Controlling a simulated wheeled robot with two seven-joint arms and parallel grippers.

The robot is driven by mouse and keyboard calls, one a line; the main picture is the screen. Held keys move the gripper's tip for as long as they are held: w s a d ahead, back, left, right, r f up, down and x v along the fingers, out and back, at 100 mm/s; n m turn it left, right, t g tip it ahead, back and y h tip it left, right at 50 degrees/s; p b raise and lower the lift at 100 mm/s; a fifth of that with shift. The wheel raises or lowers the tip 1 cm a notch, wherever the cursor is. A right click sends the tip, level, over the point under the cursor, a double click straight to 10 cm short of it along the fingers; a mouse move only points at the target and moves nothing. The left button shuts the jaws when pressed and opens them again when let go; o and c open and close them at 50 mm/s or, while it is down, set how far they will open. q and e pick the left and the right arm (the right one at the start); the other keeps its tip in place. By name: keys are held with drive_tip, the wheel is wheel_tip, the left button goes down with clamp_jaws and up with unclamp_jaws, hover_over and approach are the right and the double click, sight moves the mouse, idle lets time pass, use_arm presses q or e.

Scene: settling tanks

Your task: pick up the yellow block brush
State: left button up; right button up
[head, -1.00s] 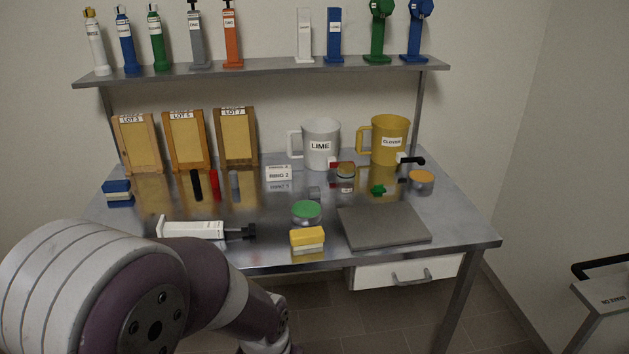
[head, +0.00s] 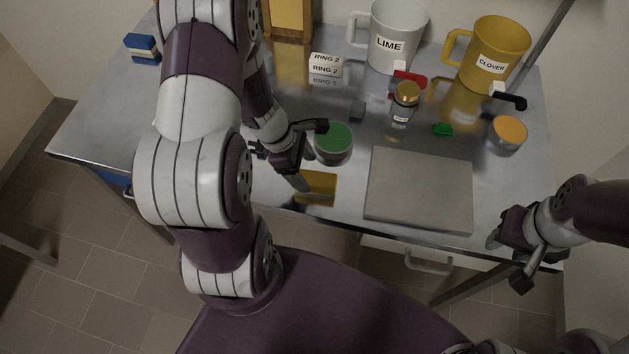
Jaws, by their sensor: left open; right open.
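The yellow block brush (head: 318,188) lies near the front edge of the steel table, just left of the grey board. My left gripper (head: 290,160) is open, above the table and just up and left of the brush in the picture. Part of the gripper overlaps the brush's left side, and I cannot tell whether they touch. The brush's bristles do not show clearly. My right gripper (head: 510,256) is open and empty, off the table's front right corner.
A green-topped round tin (head: 333,142) stands close behind the brush. The grey board (head: 418,190) lies to its right. A small gold-capped jar (head: 404,101), LIME jug (head: 394,40) and CLOVER jug (head: 492,56) stand further back. A blue block brush (head: 142,48) is far left.

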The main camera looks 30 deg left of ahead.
sight(314, 179)
use_arm(q)
drive_tip(key=x, duration=0.5)
drive_tip(key=shift+w+d+f, duration=0.2)
drive_tip(key=shift+w+f, duration=0.1)
drive_tip(key=shift+w, duration=0.1)
drive_tip(key=shift+s, duration=0.25)
drive_tip(key=shift+w+f+b, duration=0.1)
drive_tip(key=shift+f+b, duration=0.15)
drive_tip(key=shift+b, duration=0.2)
drive_tip(key=c, duration=1.1)
